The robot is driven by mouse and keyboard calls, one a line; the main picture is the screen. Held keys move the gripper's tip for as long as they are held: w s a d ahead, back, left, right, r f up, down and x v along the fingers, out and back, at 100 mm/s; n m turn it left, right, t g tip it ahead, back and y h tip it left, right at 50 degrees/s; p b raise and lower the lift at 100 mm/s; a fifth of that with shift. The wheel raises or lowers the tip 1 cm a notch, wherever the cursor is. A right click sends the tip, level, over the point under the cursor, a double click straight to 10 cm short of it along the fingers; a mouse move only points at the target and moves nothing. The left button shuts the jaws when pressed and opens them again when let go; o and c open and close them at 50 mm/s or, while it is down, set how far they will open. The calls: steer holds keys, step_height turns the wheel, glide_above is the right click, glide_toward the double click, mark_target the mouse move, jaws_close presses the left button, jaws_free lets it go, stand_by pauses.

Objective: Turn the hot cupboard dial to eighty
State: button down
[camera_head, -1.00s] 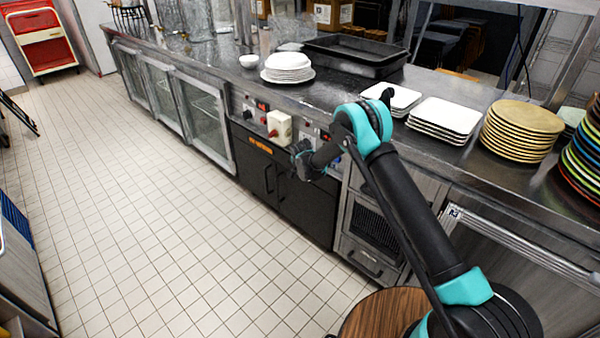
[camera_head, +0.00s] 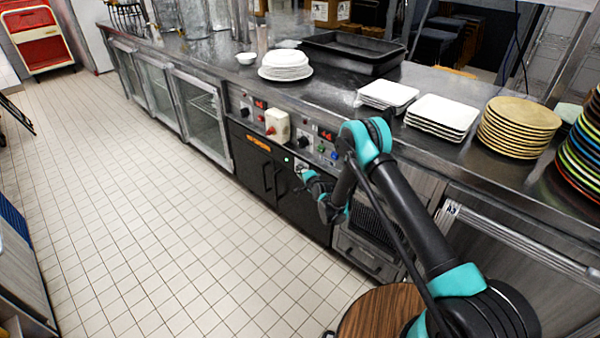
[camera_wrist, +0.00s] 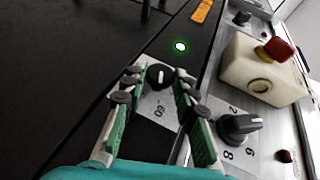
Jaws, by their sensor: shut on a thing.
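The hot cupboard dial (camera_wrist: 159,77) is a small black knob with a white pointer mark, on a pale plate (camera_wrist: 158,108) in the wrist view. The pointer faces roughly up the picture. A printed number below it looks like 60, seen upside down; other marks are hidden by the fingers. My gripper (camera_wrist: 155,76) is shut on the knob, one fingertip on each side. In the head view my gripper (camera_head: 307,176) is at the dark cupboard front (camera_head: 262,180), below the control panel, and hides the dial.
A lit green lamp (camera_wrist: 180,46) is just beyond the dial. Plates (camera_head: 441,117) line the counter above. The tiled floor (camera_head: 150,220) is clear.

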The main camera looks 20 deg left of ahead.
steer(key=shift+f+t+y, duration=0.1)
steer(key=shift+t+y, duration=0.2)
stand_by(0.4)
steer(key=c, duration=1.2)
jaws_free()
step_height(320, 180, up, 10)
steer(key=shift+r, duration=0.1)
